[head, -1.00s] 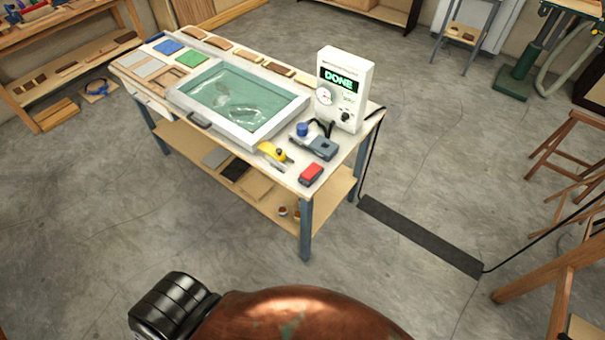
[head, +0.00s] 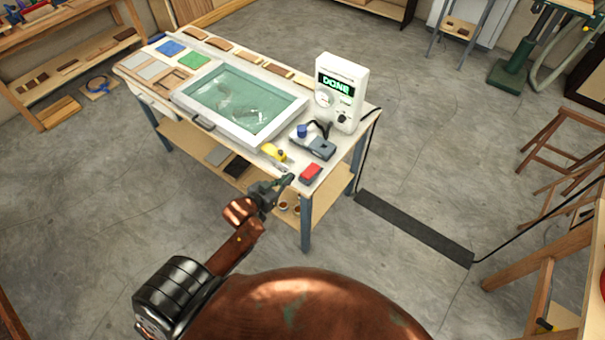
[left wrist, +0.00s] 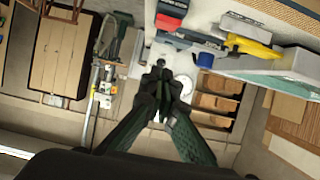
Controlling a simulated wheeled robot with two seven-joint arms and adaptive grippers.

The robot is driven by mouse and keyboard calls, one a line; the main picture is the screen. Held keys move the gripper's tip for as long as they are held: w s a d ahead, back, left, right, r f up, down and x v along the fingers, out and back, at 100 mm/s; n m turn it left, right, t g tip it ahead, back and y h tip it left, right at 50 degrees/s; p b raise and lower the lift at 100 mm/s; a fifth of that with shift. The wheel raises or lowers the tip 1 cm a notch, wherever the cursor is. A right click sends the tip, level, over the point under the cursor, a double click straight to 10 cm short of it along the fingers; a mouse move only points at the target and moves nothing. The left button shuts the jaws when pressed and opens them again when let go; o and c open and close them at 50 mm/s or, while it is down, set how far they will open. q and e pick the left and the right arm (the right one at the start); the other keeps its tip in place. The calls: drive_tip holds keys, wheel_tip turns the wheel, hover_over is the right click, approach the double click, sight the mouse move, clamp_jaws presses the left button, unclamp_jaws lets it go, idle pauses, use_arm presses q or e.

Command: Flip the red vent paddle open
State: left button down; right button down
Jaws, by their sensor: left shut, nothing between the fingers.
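The red vent paddle (head: 311,171) sits on a small dark base at the table's near right corner. It also shows in the left wrist view (left wrist: 169,21) at the top. It looks flat on its base; its exact angle is hard to tell. My left gripper (head: 288,180) is shut and empty at the table's near edge, just left of the paddle and apart from it in the picture. In the left wrist view its fingertips (left wrist: 160,75) are together, below the paddle in the picture. My right gripper is not in view.
A grey device with a blue knob (head: 302,131) stands behind the paddle, and a yellow tool (head: 273,152) lies to its left. A white control box (head: 342,93) reads DONE. A framed press with a glassy green membrane (head: 240,100) fills the table's middle. A black cable cover (head: 415,228) crosses the floor.

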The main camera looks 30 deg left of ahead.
use_arm(q)
drive_tip(key=shift+f, duration=0.1)
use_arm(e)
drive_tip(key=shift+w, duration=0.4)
use_arm(q)
hover_over(311, 171)
drive_tip(key=s, duration=0.4)
drive_tip(key=f, duration=0.4)
drive_tip(key=shift+s+a+p, duration=0.2)
drive_tip(key=shift+a+p, duration=0.1)
drive_tip(key=f, duration=0.2)
drive_tip(key=shift+s+a+f, duration=0.1)
drive_tip(key=shift+s+f, duration=0.2)
drive_tip(key=shift+s, duration=0.05)
drive_tip(key=shift+s+f, duration=0.1)
drive_tip(key=shift+f, duration=0.5)
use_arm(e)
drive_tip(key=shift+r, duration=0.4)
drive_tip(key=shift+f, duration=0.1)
